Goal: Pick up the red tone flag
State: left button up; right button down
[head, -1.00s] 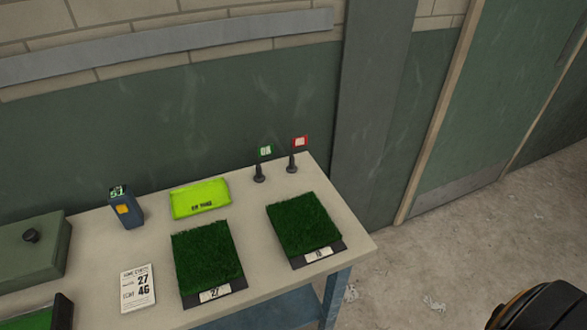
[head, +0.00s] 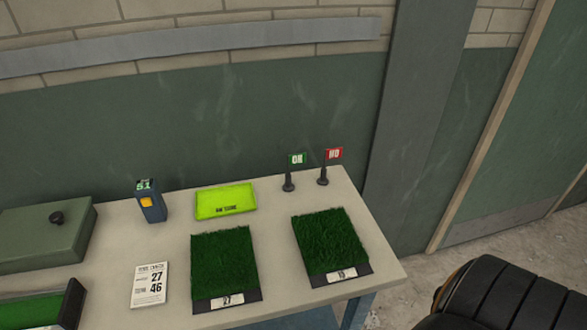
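The red tone flag (head: 334,154), marked "NO", stands upright on a dark base at the back right of the table. A green flag (head: 297,159), marked "OK", stands just left of it on a similar base. Nothing touches the red flag. A dark rounded part of my own body, with an orange edge, shows at the lower right. No fingertips of either gripper are in view.
A yellow-green tray (head: 226,213), a blue meter (head: 151,203), a card (head: 149,284) and a green case (head: 35,238) occupy the left. Wall stands behind; open floor lies right.

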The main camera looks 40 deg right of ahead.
aim_at(330, 153)
jog(key=l+u, duration=0.2)
jog(key=l, duration=0.2)
jog(key=k+l+u, duration=0.15)
jog(key=l, duration=0.25)
jog(key=l+u, duration=0.2)
jog(key=l, duration=0.2)
jog(key=k+l+u, duration=0.15)
jog(key=l, duration=0.25)
jog(key=k+l+u, duration=0.2)
jog(key=l, duration=0.2)
jog(key=i, duration=0.1)
